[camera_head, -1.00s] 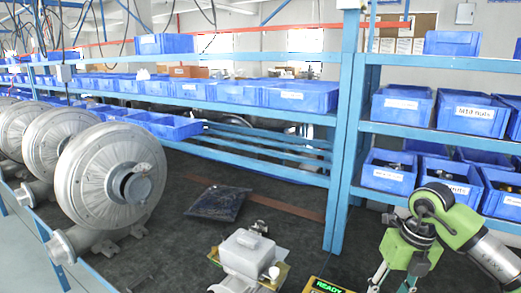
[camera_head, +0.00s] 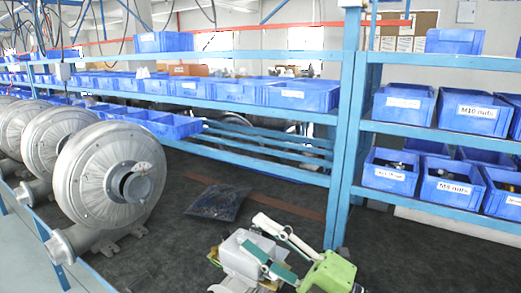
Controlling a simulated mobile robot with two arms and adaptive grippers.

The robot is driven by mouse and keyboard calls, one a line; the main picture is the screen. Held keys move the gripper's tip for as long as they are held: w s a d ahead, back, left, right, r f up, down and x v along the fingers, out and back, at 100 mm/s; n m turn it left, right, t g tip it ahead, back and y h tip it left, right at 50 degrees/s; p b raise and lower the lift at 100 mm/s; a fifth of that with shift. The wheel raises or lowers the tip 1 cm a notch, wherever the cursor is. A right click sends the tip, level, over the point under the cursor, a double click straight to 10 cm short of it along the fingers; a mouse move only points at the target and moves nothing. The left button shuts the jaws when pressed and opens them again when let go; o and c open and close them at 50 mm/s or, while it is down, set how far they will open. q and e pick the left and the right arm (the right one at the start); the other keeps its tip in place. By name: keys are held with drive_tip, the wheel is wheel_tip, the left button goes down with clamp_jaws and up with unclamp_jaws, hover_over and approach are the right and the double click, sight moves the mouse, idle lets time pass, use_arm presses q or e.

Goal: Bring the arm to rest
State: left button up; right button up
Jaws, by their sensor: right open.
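My right gripper (camera_head: 254,233) comes in from the lower right with its green palm low in the view. Its two fingers point left and are spread apart. They are in front of and over a pale grey box-shaped unit (camera_head: 233,250) on the dark bench, hiding part of it. I cannot tell whether the fingers touch the unit. Nothing is seen held between them. My left gripper is not in view.
Large grey blowers (camera_head: 110,178) stand in a row at the left. A dark bag (camera_head: 217,202) lies on the bench behind the unit. Blue shelving (camera_head: 347,130) with blue bins (camera_head: 452,182) stands behind and right. The bench (camera_head: 420,262) at right is clear.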

drive_tip(key=w+d+f+m+t+h, duration=0.2)
drive_tip(key=d+m+t+h, duration=0.35)
drive_tip(key=m, duration=0.25)
drive_tip(key=w+d+f+m+t+h, duration=0.2)
drive_tip(key=d+m+t+h, duration=0.25)
drive_tip(key=m+h, duration=0.2)
drive_tip(key=s+d+f+m+g+h, duration=0.25)
drive_tip(key=d+f+m+h, duration=0.2)
drive_tip(key=f, duration=0.25)
drive_tip(key=s+d+f+m+g+h, duration=0.1)
drive_tip(key=d+f+m+g+h, duration=0.2)
drive_tip(key=d+f+m, duration=0.3)
drive_tip(key=s+f+m+g, duration=0.2)
drive_tip(key=s+f+g, duration=1)
drive_tip(key=s+f, duration=1)
drive_tip(key=s+f+g+b, duration=0.1)
drive_tip(key=s+f+b, duration=0.2)
drive_tip(key=f, duration=1.2)
drive_tip(key=s+f+b, duration=0.2)
drive_tip(key=f, duration=1.3)
drive_tip(key=s+d+f+g+b, duration=0.1)
drive_tip(key=s+f+b, duration=0.4)
drive_tip(key=s+f, duration=1.2)
wheel_tip(320, 180, down, 4)
drive_tip(key=shift+s+d+n, duration=0.15)
drive_tip(key=shift+d+n, duration=0.15)
drive_tip(key=shift+d, duration=0.6)
